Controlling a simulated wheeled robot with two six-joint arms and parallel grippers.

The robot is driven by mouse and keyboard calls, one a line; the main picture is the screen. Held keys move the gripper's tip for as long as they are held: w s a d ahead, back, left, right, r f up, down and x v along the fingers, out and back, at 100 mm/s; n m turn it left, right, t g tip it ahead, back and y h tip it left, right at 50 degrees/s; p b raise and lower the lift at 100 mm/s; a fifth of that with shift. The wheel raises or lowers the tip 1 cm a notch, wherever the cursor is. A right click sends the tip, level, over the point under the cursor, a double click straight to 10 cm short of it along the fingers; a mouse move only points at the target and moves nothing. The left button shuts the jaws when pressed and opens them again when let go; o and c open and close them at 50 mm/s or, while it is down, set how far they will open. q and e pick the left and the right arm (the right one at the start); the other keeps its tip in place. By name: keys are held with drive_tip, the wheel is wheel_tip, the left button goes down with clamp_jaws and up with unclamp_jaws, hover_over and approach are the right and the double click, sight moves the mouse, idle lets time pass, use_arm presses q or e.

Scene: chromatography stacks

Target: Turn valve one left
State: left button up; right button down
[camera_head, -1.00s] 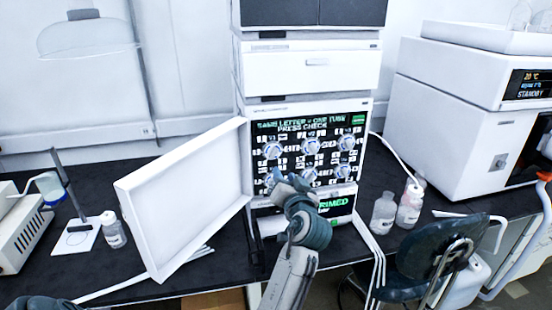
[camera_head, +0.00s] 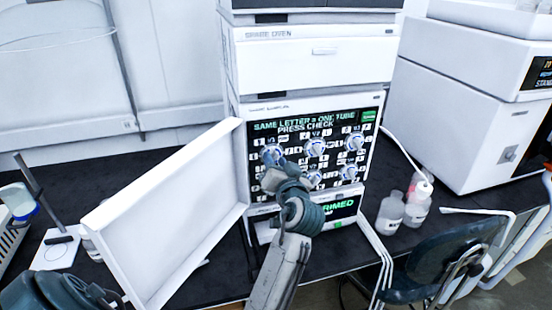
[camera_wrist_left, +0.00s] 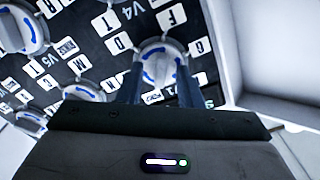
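The valve panel (camera_head: 325,140) is a black face with several white round knobs with blue marks. It reads "SAME LETTER = ONE TUBE, PRESS CHECK". Valve one, the upper-left knob (camera_head: 272,154), shows just above my left gripper (camera_head: 275,174). In the left wrist view, which shows the panel turned over, the valve one knob (camera_wrist_left: 158,62) lies between the two fingertips of my left gripper (camera_wrist_left: 158,78). The fingers are apart; whether they touch the knob cannot be told. My right gripper is not in view.
An open white door (camera_head: 165,215) stands out to the left of the panel. Bottles (camera_head: 390,212) stand on the dark bench to the right, near white tubes (camera_head: 375,245) and a chair (camera_head: 440,265). A spare oven (camera_head: 312,60) sits above the panel.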

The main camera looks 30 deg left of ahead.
use_arm(q)
drive_tip(key=shift+s+d+r, duration=0.1)
drive_tip(key=shift+s, duration=0.05)
drive_tip(key=c, duration=0.3)
clamp_jaws()
drive_tip(key=shift+n+b, duration=0.3)
drive_tip(key=shift+b, duration=0.2)
drive_tip(key=n+b, duration=0.1)
drive_tip(key=b, duration=0.1)
drive_tip(key=n+b, duration=0.2)
drive_tip(key=b, duration=0.1)
drive_tip(key=shift+f+b, duration=0.35)
drive_tip(key=n+b, duration=0.3)
drive_tip(key=shift+r+n+b, duration=0.2)
drive_tip(key=shift+n+b, duration=0.4)
drive_tip(key=shift+b, duration=0.3)
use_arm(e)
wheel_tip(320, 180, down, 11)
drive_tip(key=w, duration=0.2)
use_arm(q)
drive_tip(key=n+b, duration=0.4)
drive_tip(key=shift+r, duration=0.1)
drive_tip(key=shift+r+b, duration=0.1)
drive_tip(key=shift+b, duration=0.3)
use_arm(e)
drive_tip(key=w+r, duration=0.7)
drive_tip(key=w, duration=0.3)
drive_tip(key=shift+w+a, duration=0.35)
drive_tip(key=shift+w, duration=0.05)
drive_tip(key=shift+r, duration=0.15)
